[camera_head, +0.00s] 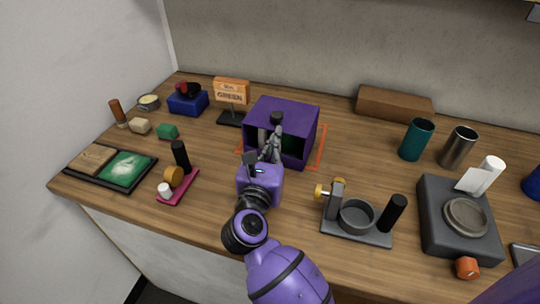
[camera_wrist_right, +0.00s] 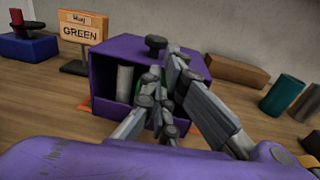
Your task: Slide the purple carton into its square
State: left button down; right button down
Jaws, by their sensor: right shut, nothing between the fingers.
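The purple carton (camera_head: 288,111) is an open-fronted box with a dark knob on its top, upright on the counter. It also shows in the wrist view (camera_wrist_right: 120,50). An orange square outline (camera_head: 322,148) shows on the counter on both sides of it; the carton hides the outline's back part, so I cannot tell how exactly it lies inside. My right gripper (camera_head: 273,146) is shut and empty at the carton's open front, its fingers in front of the opening. In the wrist view the fingers (camera_wrist_right: 160,100) cover part of the opening; I cannot tell whether they touch. My left gripper is not in view.
A pale upright thing (camera_wrist_right: 125,83) shows inside the carton. A "GREEN" sign (camera_head: 231,92) stands left behind it. A grey stand with a ring (camera_head: 357,217) is at front right, a magenta tray (camera_head: 178,188) at front left. A brown block (camera_head: 394,103) lies against the wall.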

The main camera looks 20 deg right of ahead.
jog(key=shift+x, duration=0.85)
jog(key=shift+w, duration=0.1)
jog(key=x, duration=0.5)
jog(key=shift+w+d+f, duration=0.1)
